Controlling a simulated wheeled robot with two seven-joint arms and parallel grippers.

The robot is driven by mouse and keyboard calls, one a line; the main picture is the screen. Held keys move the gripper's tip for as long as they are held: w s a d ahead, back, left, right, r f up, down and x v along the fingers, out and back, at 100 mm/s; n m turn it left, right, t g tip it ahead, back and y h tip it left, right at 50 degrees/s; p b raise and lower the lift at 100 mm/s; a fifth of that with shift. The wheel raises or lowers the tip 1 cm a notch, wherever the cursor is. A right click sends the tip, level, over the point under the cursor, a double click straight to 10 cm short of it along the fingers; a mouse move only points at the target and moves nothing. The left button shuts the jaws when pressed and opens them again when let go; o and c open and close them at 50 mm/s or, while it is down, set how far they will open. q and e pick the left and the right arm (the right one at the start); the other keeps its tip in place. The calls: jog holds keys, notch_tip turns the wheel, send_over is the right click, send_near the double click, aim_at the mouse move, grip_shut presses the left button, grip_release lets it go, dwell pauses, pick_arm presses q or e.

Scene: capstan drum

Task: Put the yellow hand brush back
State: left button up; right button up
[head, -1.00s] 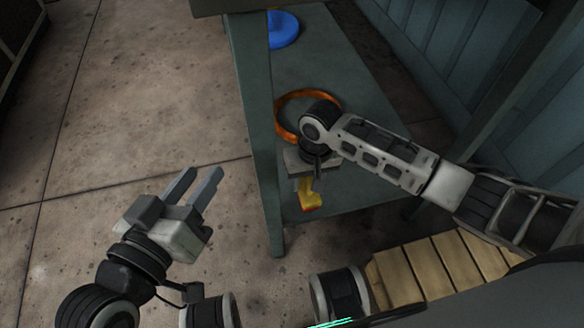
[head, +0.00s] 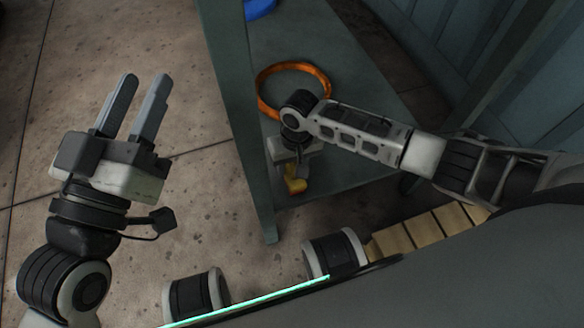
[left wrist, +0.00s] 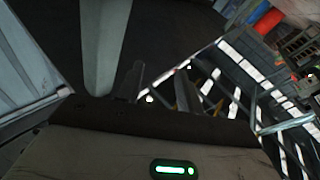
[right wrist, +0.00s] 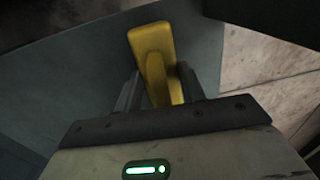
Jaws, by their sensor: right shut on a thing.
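The yellow hand brush (head: 295,180) is at the lower shelf, partly hidden by my right gripper (head: 292,166). In the right wrist view the brush (right wrist: 153,50) stands out between the two fingers of my right gripper (right wrist: 157,92), which is shut on it. The grey-green shelf (head: 345,150) shows around and behind it; I cannot tell whether the brush touches the shelf. My left gripper (head: 138,100) is open and empty, raised over the floor left of the shelf post.
An orange ring (head: 322,83) lies on the shelf behind my right wrist. A blue object (head: 259,8) is at the shelf's far end. A shelf post (head: 238,130) stands between my grippers. Wooden slats (head: 430,232) lie at the near right. The floor at left is clear.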

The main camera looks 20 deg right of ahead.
pick_arm(q)
jog(key=shift+r, duration=0.25)
pick_arm(e)
jog(key=shift+f, duration=0.1)
jog(key=shift+f, duration=0.2)
jog(key=o, duration=1.3)
jog(key=shift+r, duration=0.2)
jog(key=r+p, duration=0.1)
jog(key=r, duration=0.1)
jog(key=r+p, duration=0.1)
jog(key=r, duration=0.1)
jog(key=r+p, duration=0.2)
jog(key=shift+d+r, duration=0.1)
jog(key=shift+d, duration=0.15)
pick_arm(q)
notch_tip(320, 180, down, 6)
jog(key=s+n+g+y+p, duration=0.2)
jog(key=g, duration=0.2)
jog(key=shift+s, duration=0.15)
pick_arm(e)
jog(key=r, duration=0.5)
jog(key=shift+d+r, duration=0.25)
jog(key=shift+r, duration=0.15)
